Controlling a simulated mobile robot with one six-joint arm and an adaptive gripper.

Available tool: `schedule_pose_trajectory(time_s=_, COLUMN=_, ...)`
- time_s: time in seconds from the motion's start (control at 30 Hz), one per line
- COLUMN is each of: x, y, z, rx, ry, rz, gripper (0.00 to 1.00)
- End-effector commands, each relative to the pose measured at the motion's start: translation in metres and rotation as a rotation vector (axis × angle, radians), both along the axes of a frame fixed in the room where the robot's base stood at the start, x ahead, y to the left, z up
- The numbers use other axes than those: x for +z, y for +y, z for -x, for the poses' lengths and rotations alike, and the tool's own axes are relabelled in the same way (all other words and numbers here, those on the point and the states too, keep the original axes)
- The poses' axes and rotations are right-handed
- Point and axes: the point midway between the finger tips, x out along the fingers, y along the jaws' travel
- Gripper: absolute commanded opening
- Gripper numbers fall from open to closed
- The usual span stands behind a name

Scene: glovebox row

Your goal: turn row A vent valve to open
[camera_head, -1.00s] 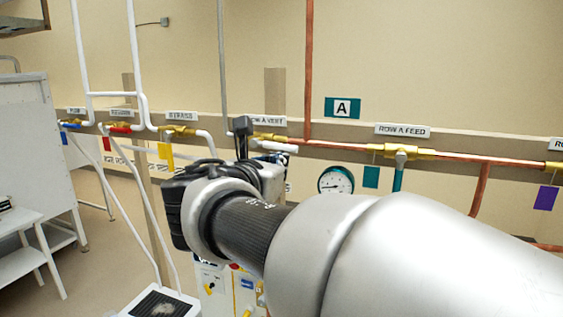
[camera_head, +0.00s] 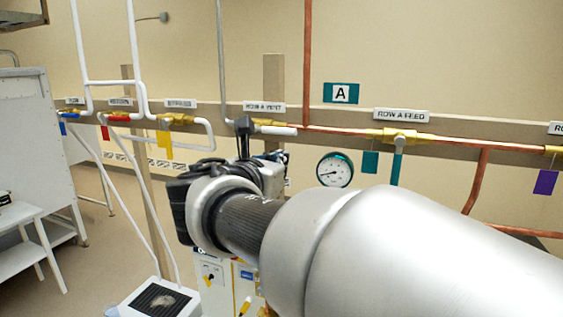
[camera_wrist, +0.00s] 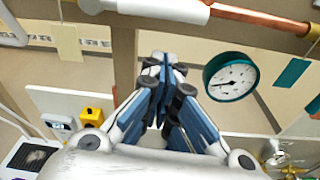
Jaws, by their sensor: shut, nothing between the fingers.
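The row A vent valve (camera_head: 267,123) is a brass body under the ROW A VENT label (camera_head: 264,107). Its white lever (camera_head: 280,131) lies along the pipe line, pointing right. The lever also shows at the top of the wrist view (camera_wrist: 160,8). My gripper (camera_wrist: 166,70) is shut and empty, with its blue-grey fingers together. The fingertips are below the lever in the wrist view and apart from it. In the head view my gripper (camera_head: 282,158) is below the valve, partly hidden by my wrist. A dark part of my wrist covers the valve's left end.
A round teal gauge (camera_head: 335,170) hangs to the right of my gripper, with a teal tag (camera_head: 370,162) beside it. The ROW A FEED valve (camera_head: 399,136) and copper pipe run farther right. The BYPASS valve (camera_head: 176,119) with a yellow tag (camera_head: 164,144) is left.

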Motion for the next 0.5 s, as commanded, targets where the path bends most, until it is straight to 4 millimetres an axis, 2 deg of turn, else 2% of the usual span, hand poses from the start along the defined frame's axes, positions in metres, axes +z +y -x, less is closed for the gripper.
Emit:
schedule_pose_trajectory(time_s=0.03, x=-0.019, y=-0.001, z=-0.004, rx=-0.003, ry=0.002, rz=0.002, gripper=0.00)
schedule_pose_trajectory(time_s=0.1, x=-0.007, y=0.008, z=0.016, rx=0.005, ry=-0.005, rz=-0.002, gripper=0.00)
schedule_pose_trajectory(time_s=0.3, x=0.001, y=0.024, z=0.058, rx=0.006, ry=-0.002, rz=-0.002, gripper=0.00)
schedule_pose_trajectory(time_s=0.5, x=0.004, y=0.032, z=0.083, rx=0.002, ry=-0.001, rz=0.000, gripper=0.00)
